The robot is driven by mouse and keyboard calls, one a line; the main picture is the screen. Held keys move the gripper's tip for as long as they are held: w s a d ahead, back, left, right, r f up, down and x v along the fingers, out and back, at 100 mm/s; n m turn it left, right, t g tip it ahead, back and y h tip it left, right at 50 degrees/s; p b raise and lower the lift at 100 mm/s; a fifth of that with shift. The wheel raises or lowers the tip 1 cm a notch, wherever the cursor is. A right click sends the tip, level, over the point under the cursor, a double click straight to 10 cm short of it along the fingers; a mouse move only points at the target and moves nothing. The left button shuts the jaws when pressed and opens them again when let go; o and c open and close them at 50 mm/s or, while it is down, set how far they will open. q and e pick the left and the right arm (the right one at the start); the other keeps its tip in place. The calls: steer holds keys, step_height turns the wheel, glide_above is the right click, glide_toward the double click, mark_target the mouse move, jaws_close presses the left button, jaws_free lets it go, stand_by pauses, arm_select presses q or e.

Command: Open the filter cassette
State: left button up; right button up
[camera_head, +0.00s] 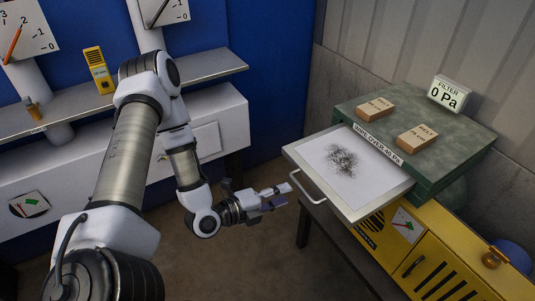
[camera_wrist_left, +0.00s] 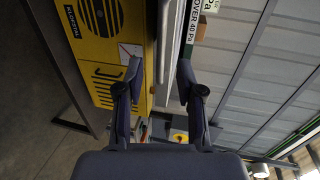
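The filter cassette (camera_head: 345,172) is a flat white-framed drawer standing out from the green housing (camera_head: 450,150). Its white sheet carries a dark grey dust patch. A pale bar handle (camera_head: 308,190) is on its left front edge. My left gripper (camera_head: 288,188) is close to this handle, with its fingers pointing toward it. In the left wrist view the fingers of my left gripper (camera_wrist_left: 160,75) are apart, and the handle (camera_wrist_left: 163,45) shows in line with the gap between them. I cannot tell whether they touch it. My right gripper is not in view.
A filter display (camera_head: 447,94) reading 0 Pa and two belt boxes (camera_head: 417,138) sit on the housing. A yellow cabinet (camera_head: 445,250) stands below. A shelf (camera_head: 205,68) with a yellow box (camera_head: 99,70) is at the left. Floor is clear between.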

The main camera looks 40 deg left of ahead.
arm_select(q)
steer(key=v, duration=0.5)
steer(key=shift+d, duration=0.1)
stand_by(0.4)
steer(key=s+d+f+g+b, duration=0.25)
steer(key=d+f+g, duration=0.3)
steer(key=f, duration=0.35)
steer(key=s+d+f+g+b, duration=0.1)
steer(key=s+d+f+g, duration=0.3)
steer(key=d+f, duration=0.3)
steer(key=s+a+f+n+g+y, duration=0.2)
steer(key=s+a+f+n, duration=0.1)
steer(key=n, duration=0.8)
steer(key=s+a+f+n+g+y, duration=0.3)
steer(key=s+n, duration=0.2)
steer(key=n, duration=0.6)
steer(key=shift+s+f+b, duration=0.2)
steer(key=shift+s+b, duration=0.1)
steer(key=shift+s, duration=0.05)
